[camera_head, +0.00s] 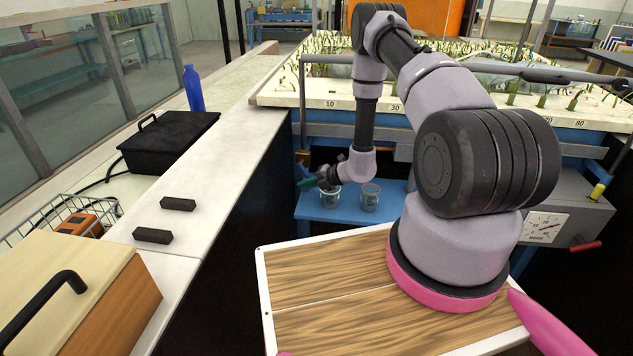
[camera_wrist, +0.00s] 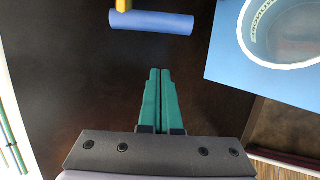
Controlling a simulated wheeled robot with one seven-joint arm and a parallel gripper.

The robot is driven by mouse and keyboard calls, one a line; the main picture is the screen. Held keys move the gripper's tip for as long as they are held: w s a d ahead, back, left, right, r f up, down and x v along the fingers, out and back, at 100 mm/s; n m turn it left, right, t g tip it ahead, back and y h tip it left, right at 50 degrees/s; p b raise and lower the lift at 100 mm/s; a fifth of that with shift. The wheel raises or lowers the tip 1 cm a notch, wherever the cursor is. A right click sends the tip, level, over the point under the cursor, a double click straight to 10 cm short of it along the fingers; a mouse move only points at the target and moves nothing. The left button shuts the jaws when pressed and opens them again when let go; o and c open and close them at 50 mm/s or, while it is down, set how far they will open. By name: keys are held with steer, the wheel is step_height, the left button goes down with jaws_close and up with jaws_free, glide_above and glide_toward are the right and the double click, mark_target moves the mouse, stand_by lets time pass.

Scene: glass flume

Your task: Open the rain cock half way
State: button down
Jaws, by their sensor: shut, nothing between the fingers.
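A blue bar-shaped handle (camera_wrist: 151,22) on a yellow stem (camera_wrist: 123,5) shows at the top of the wrist view. It may be the rain cock's handle, but I see no label. My gripper (camera_wrist: 158,72) has teal fingers, shut together and empty. They point towards the blue handle with a visible gap in the picture. In the head view my gripper (camera_head: 308,183) is low by the left end of the blue shelf. A small blue part (camera_head: 301,171) shows just behind it, partly hidden by my wrist.
Two clear beakers (camera_head: 370,197) stand on the blue shelf (camera_head: 340,212), close right of my gripper. Grey box with dial (camera_head: 545,228), yellow handle (camera_head: 597,192) and red handle (camera_head: 585,246) is at right. A planted tray (camera_head: 350,105) is above. A dark panel (camera_head: 235,220) is left.

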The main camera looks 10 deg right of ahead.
mark_target(305, 175)
steer(key=w, duration=0.1)
steer(key=w+d, duration=0.1)
steer(key=w, duration=0.1)
steer(key=shift+w+d+r, duration=0.1)
steer(key=shift+w+d, duration=0.15)
steer(key=shift+d, duration=0.05)
steer(key=shift+d, duration=0.1)
steer(key=shift+w+d+r, duration=0.2)
steer(key=shift+d+r, duration=0.25)
steer(key=shift+r, duration=0.1)
steer(key=shift+w+r, duration=0.1)
steer(key=shift+r, duration=0.05)
